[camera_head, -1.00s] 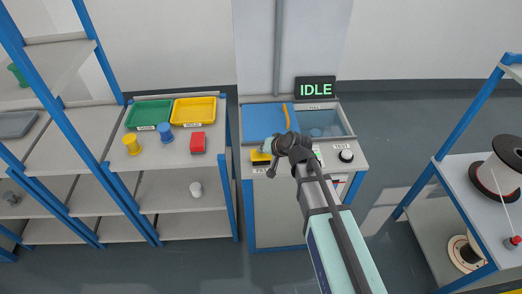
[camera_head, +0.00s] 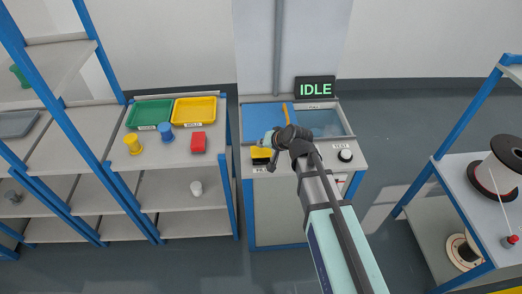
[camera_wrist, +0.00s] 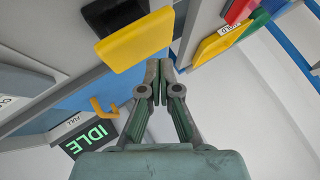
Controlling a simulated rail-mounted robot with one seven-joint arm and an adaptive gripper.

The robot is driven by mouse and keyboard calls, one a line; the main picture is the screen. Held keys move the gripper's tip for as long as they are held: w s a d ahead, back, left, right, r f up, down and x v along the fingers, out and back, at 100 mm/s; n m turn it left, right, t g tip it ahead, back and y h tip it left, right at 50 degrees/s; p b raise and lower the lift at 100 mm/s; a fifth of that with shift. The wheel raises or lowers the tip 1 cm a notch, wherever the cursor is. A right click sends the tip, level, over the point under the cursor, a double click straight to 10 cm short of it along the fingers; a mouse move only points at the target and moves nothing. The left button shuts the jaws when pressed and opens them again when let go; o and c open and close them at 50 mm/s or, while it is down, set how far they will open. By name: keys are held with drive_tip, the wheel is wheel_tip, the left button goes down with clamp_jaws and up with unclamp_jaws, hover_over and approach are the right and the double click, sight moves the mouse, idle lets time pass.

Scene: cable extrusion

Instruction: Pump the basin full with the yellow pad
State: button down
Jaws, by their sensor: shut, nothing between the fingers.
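The yellow pad (camera_head: 262,153) sits at the front left of the grey bench, on a black base. It is large in the wrist view (camera_wrist: 142,40), just beside my fingertips, with a narrow gap apparent there. My gripper (camera_wrist: 155,68) is shut with nothing between its fingers. In the head view its fingers are hard to make out beside the pad. The basin (camera_head: 325,122) appears as a recessed bluish compartment at the right of the bench top. Its fill level cannot be told. The display (camera_head: 315,89) behind reads IDLE.
A blue panel (camera_head: 262,115) with a yellow handle (camera_head: 286,114) lies left of the basin. A shelf at left holds green (camera_head: 150,112) and yellow (camera_head: 194,109) trays, cups and a red block (camera_head: 198,142). Spools stand far right.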

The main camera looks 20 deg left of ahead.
sight(262, 151)
drive_tip(key=shift+r+p, duration=1.25)
drive_tip(key=shift+r, duration=1.25)
drive_tip(key=s+d+f+m+g+h, duration=0.1)
drive_tip(key=d+f+h, duration=0.1)
drive_tip(key=d+f, duration=0.55)
drive_tip(key=s+d+f+h, duration=0.2)
drive_tip(key=d+f, duration=0.2)
drive_tip(key=d, duration=0.7)
drive_tip(key=s+d+f+m+g+h, duration=0.1)
drive_tip(key=s+d+f, duration=0.25)
drive_tip(key=d, duration=0.35)
drive_tip(key=s+d+f+g+h, duration=0.2)
drive_tip(key=s+d+f, duration=0.15)
drive_tip(key=d, duration=0.35)
drive_tip(key=s+d+f+m+g+h, duration=0.1)
drive_tip(key=s+d+f, duration=0.1)
drive_tip(key=s+d, duration=0.35)
drive_tip(key=s+f+g, duration=0.3)
drive_tip(key=s+f, duration=0.6)
drive_tip(key=s, duration=0.4)
drive_tip(key=s+d+f+g+b, duration=0.1)
drive_tip(key=s+f+g, duration=0.2)
drive_tip(key=s+f, duration=0.7)
drive_tip(key=s, duration=0.4)
drive_tip(key=shift+s+f+g, duration=0.2)
drive_tip(key=shift+f+g, duration=0.1)
